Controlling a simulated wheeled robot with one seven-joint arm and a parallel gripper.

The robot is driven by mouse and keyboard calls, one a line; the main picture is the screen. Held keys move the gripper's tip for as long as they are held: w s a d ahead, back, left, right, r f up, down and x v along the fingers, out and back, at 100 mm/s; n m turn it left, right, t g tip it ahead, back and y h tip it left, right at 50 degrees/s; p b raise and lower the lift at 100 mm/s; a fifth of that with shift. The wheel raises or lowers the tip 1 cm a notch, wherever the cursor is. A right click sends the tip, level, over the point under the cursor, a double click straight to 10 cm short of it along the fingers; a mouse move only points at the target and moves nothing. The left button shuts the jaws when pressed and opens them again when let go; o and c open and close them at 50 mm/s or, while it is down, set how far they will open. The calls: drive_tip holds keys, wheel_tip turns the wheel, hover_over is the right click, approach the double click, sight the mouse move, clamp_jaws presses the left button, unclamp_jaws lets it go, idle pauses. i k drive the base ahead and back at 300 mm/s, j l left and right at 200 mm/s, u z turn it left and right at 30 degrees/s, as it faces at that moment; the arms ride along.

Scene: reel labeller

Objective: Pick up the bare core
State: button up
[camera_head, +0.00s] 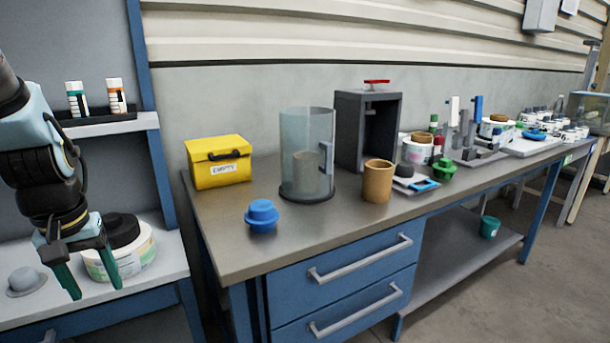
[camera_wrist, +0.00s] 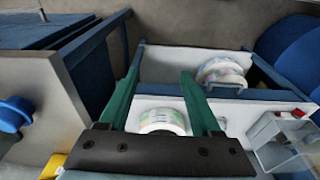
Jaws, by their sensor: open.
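A plain tan-brown cylinder, which looks like the bare core (camera_head: 378,183), stands upright on the bench's metal top. It is right of a clear cylinder (camera_head: 307,135) with a handle, which has something dull tan inside. My gripper (camera_head: 88,268) is at the far left of the head view, well away from the core, fingers down and apart with nothing between them. It is in front of a white labelled reel (camera_head: 135,262) with a black top on the side shelf. In the wrist view my gripper (camera_wrist: 160,82) is open, and the core cannot be made out.
On the bench are a yellow box (camera_head: 218,163), a blue knobbed piece (camera_head: 262,214), a dark press-like frame (camera_head: 367,130) with a red handle, and a green piece (camera_head: 444,170). Reels and fixtures crowd the far right. The bench's front left is mostly clear.

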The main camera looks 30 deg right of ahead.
sight(377, 175)
drive_tip(key=k+l+u, duration=0.1)
drive_tip(key=l, duration=0.3)
drive_tip(key=k+l, duration=0.1)
drive_tip(key=l, duration=0.25)
drive_tip(key=k+l+u, duration=0.15)
drive_tip(key=l, duration=0.6)
drive_tip(key=l+u, duration=0.1)
drive_tip(key=l, duration=0.3)
drive_tip(key=k+l+u, duration=0.15)
drive_tip(key=l, duration=0.3)
drive_tip(key=l+u, duration=0.1)
drive_tip(key=l, duration=0.3)
drive_tip(key=k+l+u, duration=0.1)
drive_tip(key=l, duration=0.3)
drive_tip(key=k, duration=0.1)
